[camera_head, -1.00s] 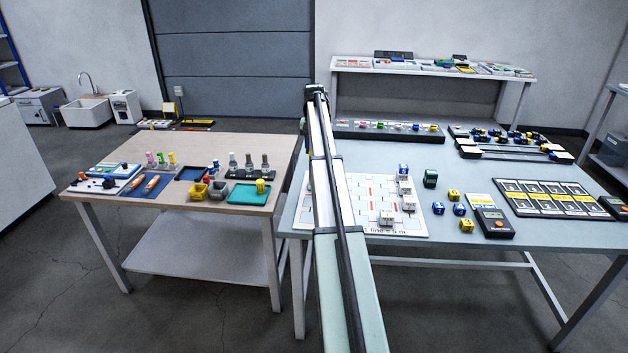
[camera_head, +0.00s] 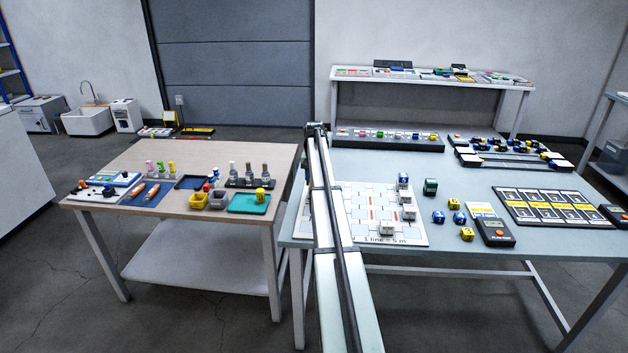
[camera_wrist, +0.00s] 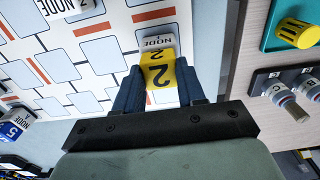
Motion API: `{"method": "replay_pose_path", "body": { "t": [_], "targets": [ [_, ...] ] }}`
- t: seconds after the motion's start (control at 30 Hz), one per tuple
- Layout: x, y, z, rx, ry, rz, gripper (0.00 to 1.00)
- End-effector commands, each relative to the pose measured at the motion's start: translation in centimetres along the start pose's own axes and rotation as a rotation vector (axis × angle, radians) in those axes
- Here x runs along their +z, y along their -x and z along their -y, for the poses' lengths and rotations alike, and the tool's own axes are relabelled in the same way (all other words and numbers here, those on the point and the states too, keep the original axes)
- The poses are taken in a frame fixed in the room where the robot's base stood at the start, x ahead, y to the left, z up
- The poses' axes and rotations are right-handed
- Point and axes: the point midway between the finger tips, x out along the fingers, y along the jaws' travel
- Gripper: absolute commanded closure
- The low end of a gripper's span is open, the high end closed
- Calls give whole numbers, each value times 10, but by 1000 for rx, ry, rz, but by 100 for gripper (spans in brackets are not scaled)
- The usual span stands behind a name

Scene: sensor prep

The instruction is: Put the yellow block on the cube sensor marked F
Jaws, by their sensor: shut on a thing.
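My gripper (camera_wrist: 158,78) is shut on a yellow block (camera_wrist: 161,73) marked 2, between its two dark blue fingers in the wrist view. Just beyond the block is a white cube sensor (camera_wrist: 156,42) whose label reads NODE; its letter is not readable. I cannot tell whether the block touches that cube. In the head view my arm hides the gripper and the held block. White cube sensors (camera_head: 387,228) stand on the printed board (camera_head: 400,240), one (camera_head: 404,195) with a blue block (camera_head: 403,180) on top. No letter F is readable.
Loose yellow blocks (camera_head: 467,234) and blue blocks (camera_head: 438,217) lie right of the board, near a handheld meter (camera_head: 495,231) and a dark green box (camera_head: 430,186). A wooden table (camera_head: 150,205) with trays and bottles stands to the left. The right table's front strip is clear.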

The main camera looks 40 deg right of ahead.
Motion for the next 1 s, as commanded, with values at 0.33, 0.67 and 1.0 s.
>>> {"method": "replay_pose_path", "body": {
  "t": [0.33,0.67,1.0],
  "targets": [
    [0,-2,0,0,0,0,90],
    [0,-2,0,0,0,0,35],
    [0,5,0,0,0,-2,35]
  ]
}}
